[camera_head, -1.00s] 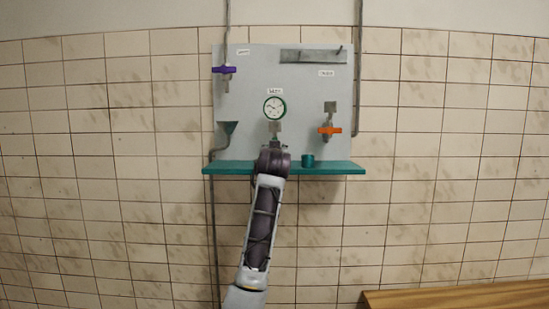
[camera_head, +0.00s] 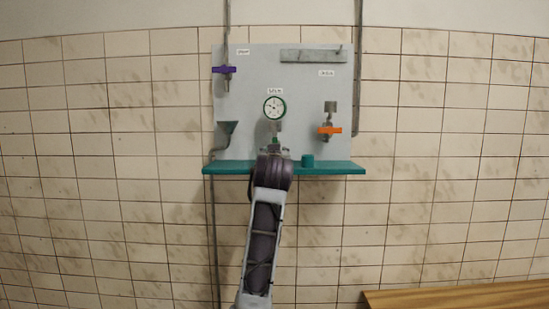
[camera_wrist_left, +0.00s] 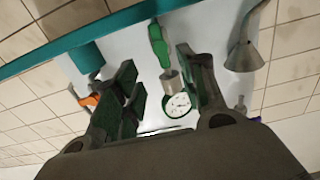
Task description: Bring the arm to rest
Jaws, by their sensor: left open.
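My left arm (camera_head: 262,245) reaches up from the bottom of the head view to the panel. Its gripper (camera_head: 274,150) is at the shelf, below the gauge, and is partly hidden by the wrist. In the left wrist view, which is upside down, the gripper (camera_wrist_left: 160,70) is open, with its two dark fingers apart. A green handle-like part (camera_wrist_left: 158,45) and a metal cylinder (camera_wrist_left: 172,82) show in the gap between them, and nothing looks gripped. The round green-rimmed gauge (camera_head: 274,108) is just above the gripper. My right gripper is not in view.
The grey panel (camera_head: 310,90) carries a purple valve (camera_head: 224,70), an orange valve (camera_head: 329,131) and a funnel (camera_head: 228,127). A teal shelf (camera_head: 340,168) juts out below, with a teal cup (camera_head: 308,161) right of my gripper. A wooden bench (camera_head: 460,297) is at bottom right.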

